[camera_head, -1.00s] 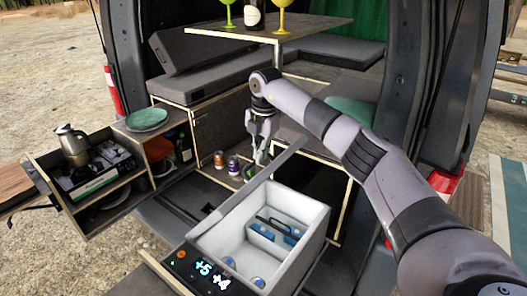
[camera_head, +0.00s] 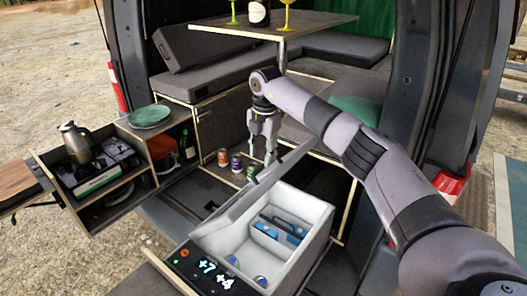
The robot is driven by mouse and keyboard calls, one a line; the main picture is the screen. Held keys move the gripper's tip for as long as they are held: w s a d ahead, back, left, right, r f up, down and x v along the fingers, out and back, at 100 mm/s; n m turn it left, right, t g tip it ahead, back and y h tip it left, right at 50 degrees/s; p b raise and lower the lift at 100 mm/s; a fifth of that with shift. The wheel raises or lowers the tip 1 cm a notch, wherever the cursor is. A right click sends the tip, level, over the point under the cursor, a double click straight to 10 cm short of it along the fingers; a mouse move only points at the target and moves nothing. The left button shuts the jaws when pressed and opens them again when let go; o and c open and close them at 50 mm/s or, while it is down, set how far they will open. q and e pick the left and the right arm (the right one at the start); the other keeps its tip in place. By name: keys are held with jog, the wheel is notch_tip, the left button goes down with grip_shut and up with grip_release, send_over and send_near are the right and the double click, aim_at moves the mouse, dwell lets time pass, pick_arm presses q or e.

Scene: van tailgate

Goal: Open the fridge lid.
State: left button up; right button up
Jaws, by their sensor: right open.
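The fridge (camera_head: 318,228) is a light grey box at the front centre, and its inside shows. Its grey lid (camera_head: 262,184) is raised and tilted along the left side of the opening. Blue-topped items (camera_head: 278,230) lie inside the fridge. My right gripper (camera_head: 262,164) points down just behind the lid, with its jaws open and nothing between them. Whether a finger touches the lid I cannot tell. My left gripper is not in view.
Several small cans (camera_head: 236,162) stand behind the lid, close to my right gripper. A pull-out kitchen with a kettle (camera_head: 76,141) and a green plate (camera_head: 149,116) is at the left. A table (camera_head: 262,25) with glasses and a bottle is above.

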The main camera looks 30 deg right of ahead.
jog(key=shift+a+f, duration=0.1)
jog(key=shift+f, duration=0.3)
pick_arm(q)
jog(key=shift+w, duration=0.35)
pick_arm(e)
notch_tip(320, 180, up, 13)
jog(key=shift+s+d+f, duration=0.2)
jog(key=shift+s+d, duration=0.1)
jog(key=shift+s, duration=0.05)
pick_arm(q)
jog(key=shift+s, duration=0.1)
pick_arm(e)
jog(key=shift+s+r, duration=0.1)
jog(key=shift+s, duration=0.05)
